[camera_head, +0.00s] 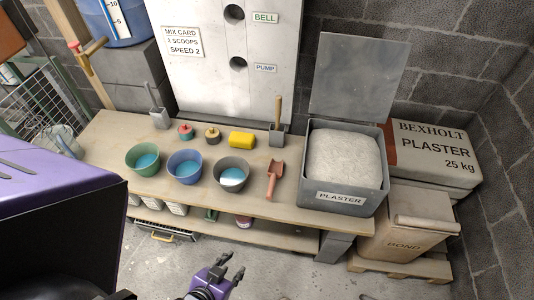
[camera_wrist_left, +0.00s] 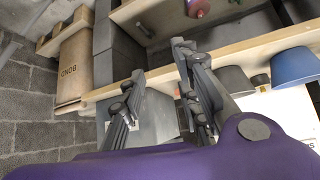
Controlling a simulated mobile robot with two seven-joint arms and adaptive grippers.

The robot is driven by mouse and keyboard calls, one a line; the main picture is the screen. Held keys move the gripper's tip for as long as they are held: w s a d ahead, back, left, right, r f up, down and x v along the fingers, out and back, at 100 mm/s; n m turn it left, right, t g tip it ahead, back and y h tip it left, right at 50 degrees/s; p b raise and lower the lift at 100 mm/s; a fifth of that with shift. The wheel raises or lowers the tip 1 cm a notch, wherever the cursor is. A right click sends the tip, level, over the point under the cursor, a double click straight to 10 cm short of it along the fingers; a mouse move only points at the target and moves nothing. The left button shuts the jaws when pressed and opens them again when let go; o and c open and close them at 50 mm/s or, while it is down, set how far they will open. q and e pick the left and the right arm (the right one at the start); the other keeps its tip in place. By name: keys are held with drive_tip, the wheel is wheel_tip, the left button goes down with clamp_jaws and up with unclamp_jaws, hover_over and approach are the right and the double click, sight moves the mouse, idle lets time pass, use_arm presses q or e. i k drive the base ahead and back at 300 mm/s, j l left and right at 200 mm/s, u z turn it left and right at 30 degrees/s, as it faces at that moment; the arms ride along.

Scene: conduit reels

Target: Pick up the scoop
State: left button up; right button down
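The reddish-brown scoop (camera_head: 274,178) lies on the wooden bench (camera_head: 108,130), between the grey bowl and the grey plaster bin, in the head view. Its handle points toward the front edge. My left gripper (camera_head: 233,262) is in front of the bench, low in the picture and apart from the scoop. Its fingers are spread and empty. In the left wrist view the open fingers (camera_wrist_left: 160,60) show against the bench edge. I cannot make out the scoop there. My right gripper is not in view.
Green (camera_head: 143,160), blue (camera_head: 185,167) and grey (camera_head: 231,174) bowls stand left of the scoop. The plaster bin (camera_head: 345,202) is at its right. The bench front edge and lower shelf (camera_head: 262,236) lie near my gripper.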

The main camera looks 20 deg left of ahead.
sight(275, 169)
drive_tip(key=u, duration=1.4)
drive_tip(key=z, duration=1.4)
drive_tip(key=i+j+z, duration=0.15)
drive_tip(key=j+z, duration=0.2)
drive_tip(key=j, duration=0.3)
drive_tip(key=j+z, duration=0.35)
drive_tip(key=j, duration=0.35)
